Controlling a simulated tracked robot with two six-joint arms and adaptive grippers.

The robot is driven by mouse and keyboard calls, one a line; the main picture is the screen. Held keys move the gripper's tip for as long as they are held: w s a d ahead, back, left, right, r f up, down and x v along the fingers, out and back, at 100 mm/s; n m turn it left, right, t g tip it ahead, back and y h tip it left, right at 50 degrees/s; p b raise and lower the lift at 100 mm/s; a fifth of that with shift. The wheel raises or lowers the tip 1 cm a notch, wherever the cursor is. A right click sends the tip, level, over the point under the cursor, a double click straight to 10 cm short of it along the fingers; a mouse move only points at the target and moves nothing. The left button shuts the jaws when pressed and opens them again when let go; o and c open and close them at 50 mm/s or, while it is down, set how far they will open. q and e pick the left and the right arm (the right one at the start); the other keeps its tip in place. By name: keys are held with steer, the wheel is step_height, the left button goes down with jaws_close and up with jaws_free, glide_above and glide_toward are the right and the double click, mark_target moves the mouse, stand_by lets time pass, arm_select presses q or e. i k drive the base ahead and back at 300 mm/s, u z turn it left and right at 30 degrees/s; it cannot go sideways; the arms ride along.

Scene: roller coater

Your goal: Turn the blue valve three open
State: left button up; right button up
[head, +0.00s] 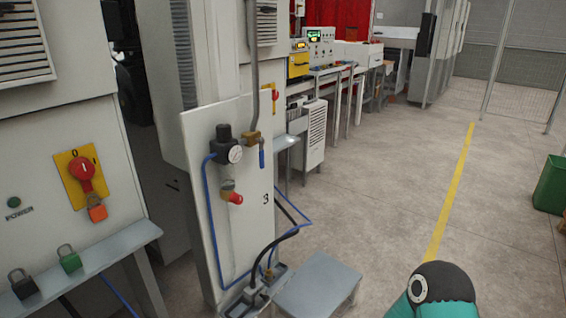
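The blue valve handle (262,158) hangs straight down beside a brass valve body (251,138) on a pale panel (245,185) marked with the number 3. A grey vertical pipe comes down to the brass body from above. Neither gripper shows in the head view. Only a teal and black part of my own arm is at the bottom right, well apart from the valve in the picture.
The panel also carries a black regulator with a gauge (235,154) and a red-ended fitting (234,197). Blue hoses run below. A grey step or low table (318,285) stands in front.

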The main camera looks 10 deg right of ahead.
mark_target(261, 142)
steer(key=u, duration=0.15)
steer(key=i, duration=0.9)
steer(key=z, duration=0.05)
